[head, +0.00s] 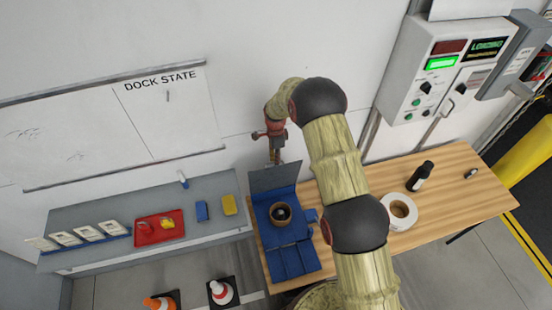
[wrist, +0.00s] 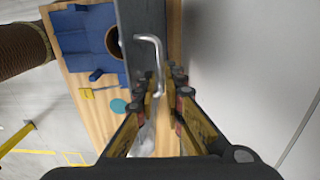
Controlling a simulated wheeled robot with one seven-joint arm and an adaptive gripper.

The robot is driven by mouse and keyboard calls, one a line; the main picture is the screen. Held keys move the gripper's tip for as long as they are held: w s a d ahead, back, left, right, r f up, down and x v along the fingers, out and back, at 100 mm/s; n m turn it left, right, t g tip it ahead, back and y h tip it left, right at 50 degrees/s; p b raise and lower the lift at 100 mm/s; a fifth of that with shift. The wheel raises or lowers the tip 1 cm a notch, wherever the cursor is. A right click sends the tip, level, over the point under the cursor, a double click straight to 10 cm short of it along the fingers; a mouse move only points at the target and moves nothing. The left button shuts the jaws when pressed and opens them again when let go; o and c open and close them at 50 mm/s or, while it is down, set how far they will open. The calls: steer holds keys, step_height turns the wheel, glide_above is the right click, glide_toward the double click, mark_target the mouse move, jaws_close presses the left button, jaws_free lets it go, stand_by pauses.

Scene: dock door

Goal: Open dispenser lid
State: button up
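The blue dispenser (head: 287,262) sits on the left end of the wooden table, with a round brown-rimmed piece holding something black in its top. Its grey-blue lid (head: 275,177) stands raised at the back edge, leaving the top uncovered. My gripper (head: 274,150) is just above and behind the lid. In the wrist view my gripper (wrist: 168,80) has a gap between its fingers; the handle's end lies by the left fingertip. Whether they touch I cannot tell.
A white tape roll (head: 400,209) and a black bottle (head: 422,175) stand right of the dispenser. A grey shelf (head: 90,218) with a red tray (head: 160,228) is at left. The wall is close behind my gripper. A control box (head: 440,70) hangs at right.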

mark_target(279, 167)
jaws_close()
stand_by(0.4)
steer(key=shift+t, duration=0.5)
steer(key=shift+s+d+f+b, duration=0.15)
steer(key=shift+s+d+b, duration=0.1)
steer(key=shift+s+b, duration=0.75)
steer(key=shift+s+d+f+b, duration=0.1)
steer(key=shift+s+d+b, duration=0.1)
steer(key=shift+s+b, duration=0.8)
steer(key=shift+s, duration=0.15)
steer(key=shift+o, duration=1.1)
jaws_free()
